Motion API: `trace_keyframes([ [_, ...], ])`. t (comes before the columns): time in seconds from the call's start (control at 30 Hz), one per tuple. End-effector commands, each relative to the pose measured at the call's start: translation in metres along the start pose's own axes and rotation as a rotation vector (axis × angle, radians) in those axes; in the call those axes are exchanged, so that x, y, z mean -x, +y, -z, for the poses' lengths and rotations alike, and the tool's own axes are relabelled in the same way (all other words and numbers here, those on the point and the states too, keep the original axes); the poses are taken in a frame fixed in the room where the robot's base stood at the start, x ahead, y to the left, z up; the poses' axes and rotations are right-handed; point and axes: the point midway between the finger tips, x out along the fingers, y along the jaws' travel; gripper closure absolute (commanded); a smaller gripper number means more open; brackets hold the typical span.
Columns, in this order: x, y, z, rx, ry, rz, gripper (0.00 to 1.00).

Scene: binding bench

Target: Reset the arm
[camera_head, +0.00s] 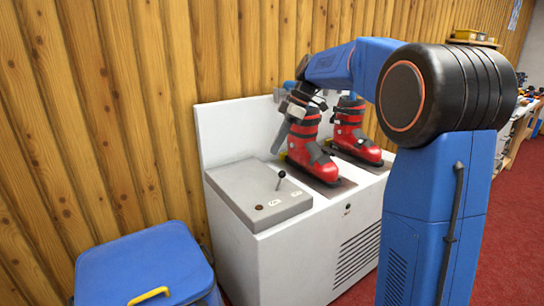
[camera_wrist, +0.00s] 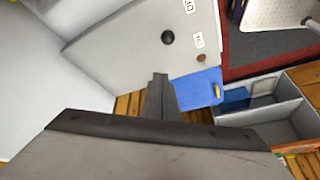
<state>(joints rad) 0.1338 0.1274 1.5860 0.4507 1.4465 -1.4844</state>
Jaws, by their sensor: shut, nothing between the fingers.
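My blue arm reaches over the white binding bench from the right in the head view. My gripper (camera_head: 279,139) points down above the bench top, just left of the nearer red ski boot (camera_head: 314,150), and partly overlaps it in the picture. Whether they touch is not clear. In the wrist view the gripper's fingers (camera_wrist: 160,82) are together, with nothing between them. The grey control panel (camera_head: 236,187) with its black lever (camera_head: 280,180) lies in front of and below the gripper. It also shows in the wrist view (camera_wrist: 130,50).
A second red ski boot (camera_head: 352,135) stands behind the first on the white bench (camera_head: 300,260). A blue lidded bin (camera_head: 140,265) stands at the lower left. A grey divided box (camera_wrist: 290,125) shows in the wrist view. A wooden wall (camera_head: 120,110) closes off the back.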

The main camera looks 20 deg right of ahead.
Motion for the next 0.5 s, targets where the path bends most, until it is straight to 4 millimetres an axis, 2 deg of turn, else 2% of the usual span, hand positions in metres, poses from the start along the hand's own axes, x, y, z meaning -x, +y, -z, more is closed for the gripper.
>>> trace_keyframes([
  [0.2, 0.03, 0.002, -0.003, 0.0, 0.0, -0.001, 1.0],
  [0.5, 0.041, 0.0, -0.004, -0.005, -0.002, -0.001, 1.0],
])
